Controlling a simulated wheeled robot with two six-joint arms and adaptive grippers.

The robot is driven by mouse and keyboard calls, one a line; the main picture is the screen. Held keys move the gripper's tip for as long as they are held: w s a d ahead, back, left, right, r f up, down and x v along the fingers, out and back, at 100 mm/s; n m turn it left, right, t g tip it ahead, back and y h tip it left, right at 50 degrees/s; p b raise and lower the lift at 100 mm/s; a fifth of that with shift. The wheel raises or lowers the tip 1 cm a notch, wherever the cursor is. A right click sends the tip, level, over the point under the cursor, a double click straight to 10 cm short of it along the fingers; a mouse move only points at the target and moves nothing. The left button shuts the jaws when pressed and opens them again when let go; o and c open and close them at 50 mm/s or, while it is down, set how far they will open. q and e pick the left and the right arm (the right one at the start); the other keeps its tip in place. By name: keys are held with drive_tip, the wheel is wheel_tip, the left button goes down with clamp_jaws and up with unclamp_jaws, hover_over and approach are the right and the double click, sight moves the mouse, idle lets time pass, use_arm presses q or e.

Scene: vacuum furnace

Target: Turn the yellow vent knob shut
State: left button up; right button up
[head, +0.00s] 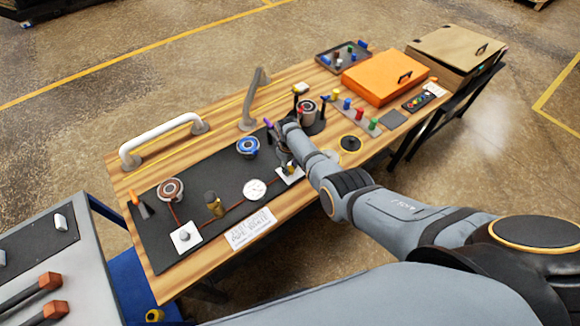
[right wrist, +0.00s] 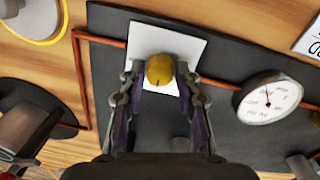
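The yellow vent knob (right wrist: 160,70) shows in the right wrist view, in front of a white square plate (right wrist: 190,48) on the dark panel. A dark line marks the knob's face. My right gripper (right wrist: 159,76) is open, with one finger on each side of the knob and small gaps seeming to show between. In the head view my right gripper (head: 285,158) is over the same white plate (head: 292,178) and largely hides the knob. Whether any finger touches the knob is not clear. My left gripper is not in view.
A round gauge (head: 255,189), a brass valve (head: 214,205), a blue-rimmed round part (head: 248,147) and a red-brown one (head: 171,190) sit near the gripper. A white handle (head: 163,139) and grey lever (head: 255,97) rise behind. An orange case (head: 384,77) stands farther right.

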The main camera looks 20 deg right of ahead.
drive_tip(key=shift+o, duration=1.4)
wheel_tip(320, 180, up, 12)
drive_tip(key=shift+s+a, duration=0.15)
drive_tip(key=shift+a, duration=0.1)
